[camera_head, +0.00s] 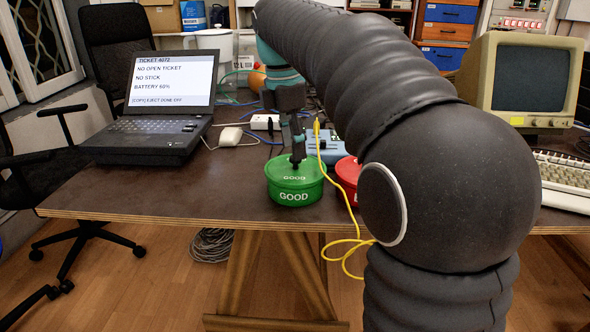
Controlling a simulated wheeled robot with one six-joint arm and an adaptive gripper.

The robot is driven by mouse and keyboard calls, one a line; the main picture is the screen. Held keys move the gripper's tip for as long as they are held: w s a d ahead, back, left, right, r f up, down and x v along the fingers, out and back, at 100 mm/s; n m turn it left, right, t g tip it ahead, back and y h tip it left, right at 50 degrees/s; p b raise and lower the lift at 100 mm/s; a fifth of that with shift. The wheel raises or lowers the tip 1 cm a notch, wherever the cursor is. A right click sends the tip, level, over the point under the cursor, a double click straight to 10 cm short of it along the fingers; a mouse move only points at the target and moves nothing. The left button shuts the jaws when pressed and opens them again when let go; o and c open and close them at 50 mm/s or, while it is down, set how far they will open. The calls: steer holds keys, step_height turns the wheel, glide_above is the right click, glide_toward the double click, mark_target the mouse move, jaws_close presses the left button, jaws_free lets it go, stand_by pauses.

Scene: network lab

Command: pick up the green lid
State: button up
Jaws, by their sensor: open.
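The green lid (281,172), marked "GOOD" in white, sits on a round green tub (296,196) that is also marked "GOOD". The tub stands upright near the front edge of the table. My gripper (297,159) points down over the lid, with its dark fingertips close to the lid's top. It is open, and the lid rests on the tub. I cannot tell whether the fingertips touch the lid. The fingers hide part of the lid's far side.
A red tub (349,176) stands just right, partly hidden by my arm. A yellow cable (321,160) passes close by and hangs over the edge. A laptop (160,105) is at left, a mouse (231,136) between. A monitor (524,82) and keyboard (565,178) are at right.

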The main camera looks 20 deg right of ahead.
mark_target(296, 164)
step_height(296, 164, down, 3)
steer(key=shift+w+d+f, duration=0.1)
steer(key=shift+d, duration=0.05)
jaws_close()
stand_by(0.4)
